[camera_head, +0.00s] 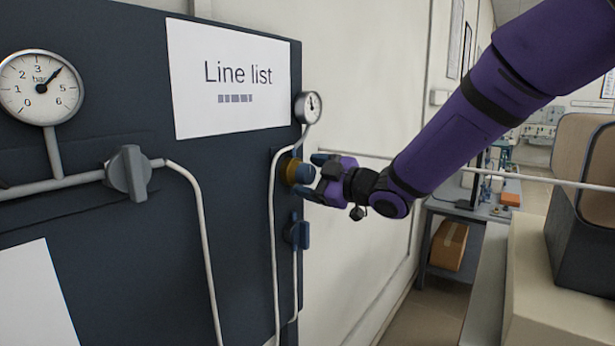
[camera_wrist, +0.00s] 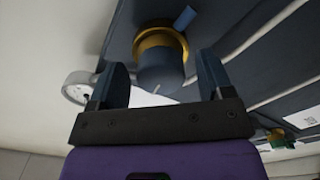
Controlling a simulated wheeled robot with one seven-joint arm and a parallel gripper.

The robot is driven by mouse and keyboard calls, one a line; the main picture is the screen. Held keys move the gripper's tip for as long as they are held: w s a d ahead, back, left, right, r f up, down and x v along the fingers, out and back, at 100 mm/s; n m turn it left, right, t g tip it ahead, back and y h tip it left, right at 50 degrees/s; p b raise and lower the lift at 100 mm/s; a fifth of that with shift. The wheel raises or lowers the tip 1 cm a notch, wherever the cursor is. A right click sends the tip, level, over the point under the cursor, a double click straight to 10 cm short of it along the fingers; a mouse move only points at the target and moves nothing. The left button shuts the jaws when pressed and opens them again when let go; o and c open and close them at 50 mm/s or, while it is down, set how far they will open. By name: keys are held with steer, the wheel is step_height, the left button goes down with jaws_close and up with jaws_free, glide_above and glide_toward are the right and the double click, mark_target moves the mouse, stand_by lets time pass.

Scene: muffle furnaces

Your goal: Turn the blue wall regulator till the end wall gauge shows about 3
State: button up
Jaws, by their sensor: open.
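The blue wall regulator (camera_head: 301,173), a round blue knob on a brass collar, sits at the right end of the dark panel. In the wrist view the knob (camera_wrist: 160,74) lies between the two fingers of my gripper (camera_wrist: 161,62), which are apart, with a gap visible on each side. In the head view my gripper (camera_head: 312,176) is at the knob from the right and hides part of it. The small end wall gauge (camera_head: 309,107) is above; its needle points roughly upward, but its numbers are too small to read. It also shows at a steep angle in the wrist view (camera_wrist: 77,88).
A blue lever valve (camera_head: 299,235) is just below the regulator. A large bar gauge (camera_head: 41,87) reads about 4, with a grey valve handle (camera_head: 129,173) nearby. White pipes run close to the regulator. A bench (camera_head: 487,212) is at the right.

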steer(key=v, duration=0.9)
steer(key=shift+s+d, duration=0.2)
steer(key=shift+d, duration=0.05)
stand_by(0.7)
steer(key=shift+r, duration=0.1)
stand_by(0.8)
steer(key=shift+a, duration=0.15)
steer(key=x, duration=1)
steer(key=shift+w+a, duration=0.15)
steer(key=shift+a, duration=0.1)
